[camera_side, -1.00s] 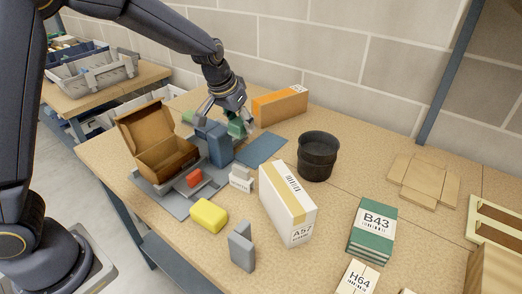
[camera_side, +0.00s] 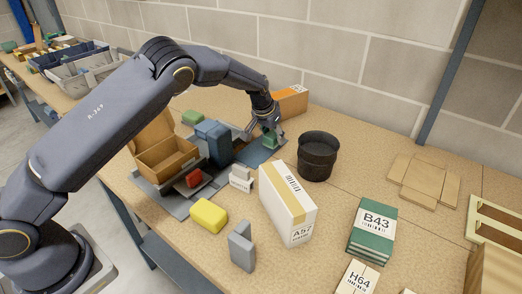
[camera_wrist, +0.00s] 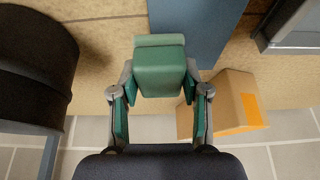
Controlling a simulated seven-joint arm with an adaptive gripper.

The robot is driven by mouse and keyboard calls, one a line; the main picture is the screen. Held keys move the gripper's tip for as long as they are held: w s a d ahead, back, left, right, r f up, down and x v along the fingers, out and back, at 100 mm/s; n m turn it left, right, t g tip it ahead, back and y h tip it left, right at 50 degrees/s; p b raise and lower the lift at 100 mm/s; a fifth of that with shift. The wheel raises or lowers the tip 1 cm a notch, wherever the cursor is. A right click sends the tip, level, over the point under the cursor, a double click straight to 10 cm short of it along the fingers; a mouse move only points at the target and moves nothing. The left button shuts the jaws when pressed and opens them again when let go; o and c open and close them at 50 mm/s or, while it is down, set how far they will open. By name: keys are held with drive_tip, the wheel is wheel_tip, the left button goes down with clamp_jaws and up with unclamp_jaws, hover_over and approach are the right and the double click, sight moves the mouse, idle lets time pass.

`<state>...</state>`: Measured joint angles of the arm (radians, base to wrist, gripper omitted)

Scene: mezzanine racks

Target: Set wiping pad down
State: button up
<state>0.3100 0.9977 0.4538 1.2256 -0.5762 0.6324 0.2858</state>
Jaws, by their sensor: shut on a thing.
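The wiping pad appears to be the green block (camera_wrist: 160,70) between the fingers of my gripper (camera_wrist: 160,88) in the wrist view. My gripper is shut on it from both sides. In the side view my gripper (camera_side: 268,135) is over the right end of a flat blue-grey mat (camera_side: 253,156), with the green pad (camera_side: 271,141) low at its fingertips and partly hidden. The mat also shows beyond the pad in the wrist view (camera_wrist: 195,28). I cannot tell whether the pad touches the surface.
A black bin (camera_side: 318,158) stands right of my gripper, and an orange box (camera_side: 291,101) behind it. Blue blocks (camera_side: 216,143), an open cardboard box (camera_side: 165,160) and another green block (camera_side: 192,117) are left. A tall white box (camera_side: 288,205) stands in front.

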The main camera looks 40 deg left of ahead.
sight(273, 143)
drive_tip(key=shift+f, duration=1.45)
drive_tip(key=shift+f, duration=0.1)
drive_tip(key=o, duration=1.2)
drive_tip(key=shift+o, duration=0.2)
